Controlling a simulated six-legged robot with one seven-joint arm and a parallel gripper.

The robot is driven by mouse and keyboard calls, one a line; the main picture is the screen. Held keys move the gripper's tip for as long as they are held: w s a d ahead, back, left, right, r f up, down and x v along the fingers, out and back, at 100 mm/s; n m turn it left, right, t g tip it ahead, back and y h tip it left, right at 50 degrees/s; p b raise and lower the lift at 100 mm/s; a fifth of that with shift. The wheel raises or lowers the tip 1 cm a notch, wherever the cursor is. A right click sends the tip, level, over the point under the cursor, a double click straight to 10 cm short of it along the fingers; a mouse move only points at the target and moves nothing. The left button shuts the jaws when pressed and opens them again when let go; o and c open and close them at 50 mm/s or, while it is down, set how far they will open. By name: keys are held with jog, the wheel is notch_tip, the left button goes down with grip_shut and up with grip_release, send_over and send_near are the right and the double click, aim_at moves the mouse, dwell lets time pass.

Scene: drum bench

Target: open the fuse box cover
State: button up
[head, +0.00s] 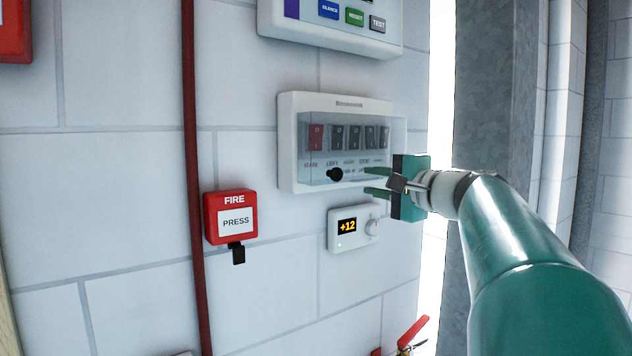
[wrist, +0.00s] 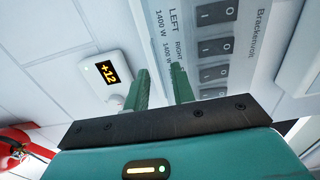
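The white fuse box (head: 287,150) is on the wall, with a clear cover (head: 318,178) over its row of switches. A black knob (head: 335,174) is at the cover's lower part. My gripper (head: 367,181) is open and empty at the box's lower right, its green fingertips pointing left, to the right of the knob. Whether the fingers touch the cover cannot be told. In the wrist view, the two fingers (wrist: 158,76) are apart, with the switches and labels of the fuse box (wrist: 220,20) beyond them; the knob does not show there.
A small white thermostat (head: 346,242) reading +12 sits just below the box. A red fire call point (head: 232,202) and a red pipe (head: 194,180) are to the left. A white alarm panel (head: 310,27) is above.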

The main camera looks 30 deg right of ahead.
grip_shut()
dwell(1.4)
